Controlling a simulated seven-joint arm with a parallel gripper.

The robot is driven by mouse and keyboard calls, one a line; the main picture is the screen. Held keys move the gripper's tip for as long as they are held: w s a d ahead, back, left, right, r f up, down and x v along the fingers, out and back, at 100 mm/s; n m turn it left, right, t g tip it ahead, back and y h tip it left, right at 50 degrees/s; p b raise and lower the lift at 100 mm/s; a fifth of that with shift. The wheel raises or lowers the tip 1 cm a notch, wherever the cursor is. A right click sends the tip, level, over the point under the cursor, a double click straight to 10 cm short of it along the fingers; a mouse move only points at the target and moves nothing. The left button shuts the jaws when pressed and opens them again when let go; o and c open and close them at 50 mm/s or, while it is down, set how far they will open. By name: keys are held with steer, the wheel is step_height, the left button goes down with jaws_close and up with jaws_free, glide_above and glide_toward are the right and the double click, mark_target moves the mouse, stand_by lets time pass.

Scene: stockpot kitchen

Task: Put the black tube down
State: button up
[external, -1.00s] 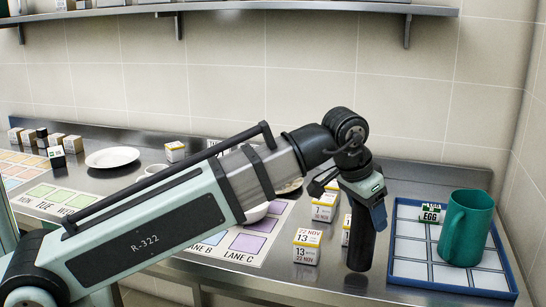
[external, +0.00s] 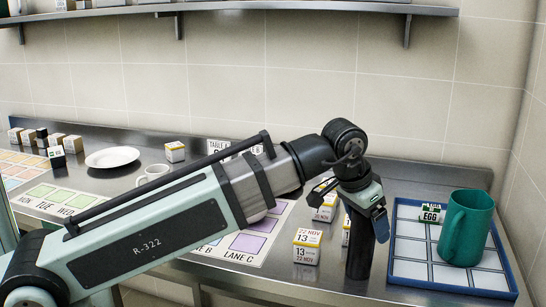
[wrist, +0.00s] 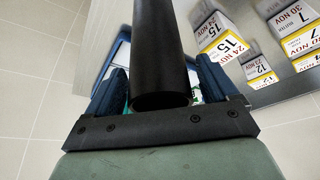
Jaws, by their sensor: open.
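The black tube (external: 360,250) stands about upright on the steel counter, close to its front edge and left of the blue-rimmed tray. My gripper (external: 366,212) is above and around the tube's upper part, with its blue fingers apart. In the wrist view, the tube (wrist: 158,45) rises between the two fingers of my gripper (wrist: 160,80), with narrow gaps on both sides. The tube's top end is hidden behind my gripper in the external view.
Date-marked boxes (external: 306,246) stand just left of the tube. The blue tray (external: 395,268) at the right holds a green pitcher (external: 466,228) and an egg-labelled block (external: 431,214). A lane mat (external: 262,237), a mug (external: 154,174) and a plate (external: 112,158) lie further left.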

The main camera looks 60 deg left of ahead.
steer(key=v, duration=1.2)
steer(key=shift+r, duration=0.2)
steer(key=shift+w, duration=0.1)
stand_by(0.4)
